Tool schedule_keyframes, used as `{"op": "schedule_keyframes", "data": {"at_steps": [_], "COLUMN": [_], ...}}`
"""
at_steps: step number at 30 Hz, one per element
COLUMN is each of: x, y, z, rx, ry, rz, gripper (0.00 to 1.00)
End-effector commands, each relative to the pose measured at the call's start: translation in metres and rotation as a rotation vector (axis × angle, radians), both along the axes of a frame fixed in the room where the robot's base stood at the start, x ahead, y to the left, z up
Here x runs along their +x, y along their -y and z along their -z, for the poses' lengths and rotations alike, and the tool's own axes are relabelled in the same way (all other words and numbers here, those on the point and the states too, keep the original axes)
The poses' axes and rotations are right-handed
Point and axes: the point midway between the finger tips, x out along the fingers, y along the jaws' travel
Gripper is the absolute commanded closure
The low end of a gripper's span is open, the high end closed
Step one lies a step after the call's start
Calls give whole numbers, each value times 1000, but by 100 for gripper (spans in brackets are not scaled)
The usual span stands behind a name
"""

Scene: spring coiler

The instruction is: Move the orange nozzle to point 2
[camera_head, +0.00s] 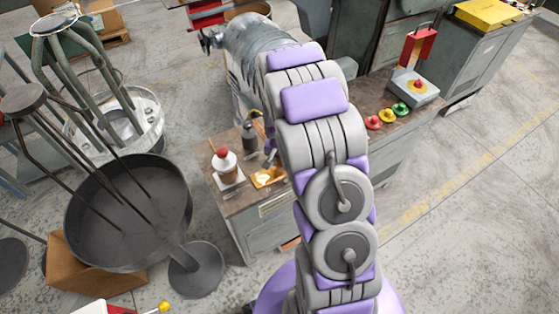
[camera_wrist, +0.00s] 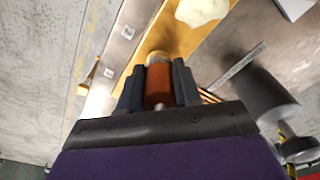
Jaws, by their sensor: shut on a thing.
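The orange nozzle (camera_wrist: 158,84) sits between the two dark fingers of my gripper (camera_wrist: 158,88) in the wrist view. The fingers are shut on it, one on each side. Its far end overlaps the orange-yellow board in the picture; I cannot tell whether it touches. Two small square labels lie on a strip to the left: one label (camera_wrist: 110,72) seems to read 2, and the other label (camera_wrist: 128,32) is too small to read surely. In the head view my gripper is small beside the bench's near end, mostly hidden by my arm, and the nozzle cannot be made out.
The orange-yellow board (camera_wrist: 222,36) bears a cream lump (camera_wrist: 202,10). A dark grey cylinder (camera_wrist: 262,96) stands close right of my gripper. Coloured buttons (camera_head: 387,115) lie farther right.

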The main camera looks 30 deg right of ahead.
Motion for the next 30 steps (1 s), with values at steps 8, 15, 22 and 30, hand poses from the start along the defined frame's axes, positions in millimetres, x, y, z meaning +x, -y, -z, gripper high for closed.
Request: {"op": "schedule_keyframes", "data": {"at_steps": [8,15,22,30], "x": [0,0,0,0], "y": [-1,-1,-1,-1], "z": [3,6,5,5], "rx": [-2,-1,-2,-1], "ry": [-1,0,1,0], "rz": [-1,-1,-1,-1], "gripper": [100,100,46,37]}}
